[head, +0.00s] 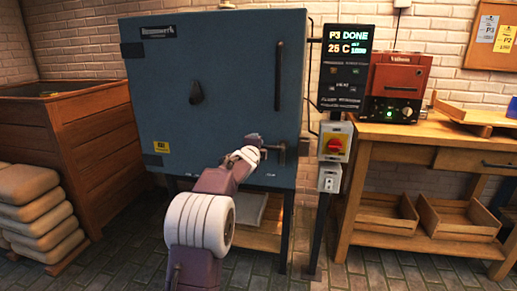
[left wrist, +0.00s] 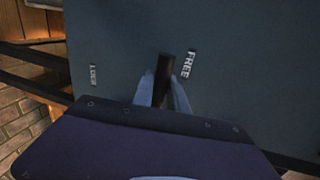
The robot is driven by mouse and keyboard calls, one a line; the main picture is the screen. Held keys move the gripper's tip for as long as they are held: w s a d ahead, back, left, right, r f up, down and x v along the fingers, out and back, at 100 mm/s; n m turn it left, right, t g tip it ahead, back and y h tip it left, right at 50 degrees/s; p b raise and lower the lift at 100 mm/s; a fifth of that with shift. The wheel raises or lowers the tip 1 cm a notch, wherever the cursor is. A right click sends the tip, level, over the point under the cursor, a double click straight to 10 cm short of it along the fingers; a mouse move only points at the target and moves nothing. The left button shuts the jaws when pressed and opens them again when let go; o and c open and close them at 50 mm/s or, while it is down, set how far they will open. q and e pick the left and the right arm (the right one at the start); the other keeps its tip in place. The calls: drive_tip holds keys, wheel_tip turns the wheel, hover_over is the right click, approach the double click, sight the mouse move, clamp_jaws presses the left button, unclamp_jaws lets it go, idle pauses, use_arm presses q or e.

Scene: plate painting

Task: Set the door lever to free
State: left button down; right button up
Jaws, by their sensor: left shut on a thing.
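The door lever (left wrist: 166,64) is a dark bar on the blue-grey kiln door (head: 232,55). In the left wrist view it points up the picture, close beside the white FREE label (left wrist: 189,63). The other white label (left wrist: 93,75), which seems to read LOCK, is farther off to the left. My left gripper (left wrist: 163,82) has its two pale fingers on either side of the lever and is shut on it. In the head view my left gripper (head: 258,147) is at the lower right of the door; the lever is hard to make out there. My right gripper is not in view.
A wooden bench (head: 440,133) is farther right. A wooden bin (head: 75,125) and stacked sacks (head: 35,215) are at left.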

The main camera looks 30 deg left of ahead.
use_arm(q)
drive_tip(key=c, duration=1.3)
unclamp_jaws()
drive_tip(key=shift+c, duration=0.2)
drive_tip(key=shift+s+d, duration=0.1)
drive_tip(key=shift+s, duration=0.1)
drive_tip(key=b+v, duration=0.1)
drive_tip(key=v, duration=0.7)
drive_tip(key=shift+s+r+b, duration=0.2)
drive_tip(key=shift+s+b, duration=0.1)
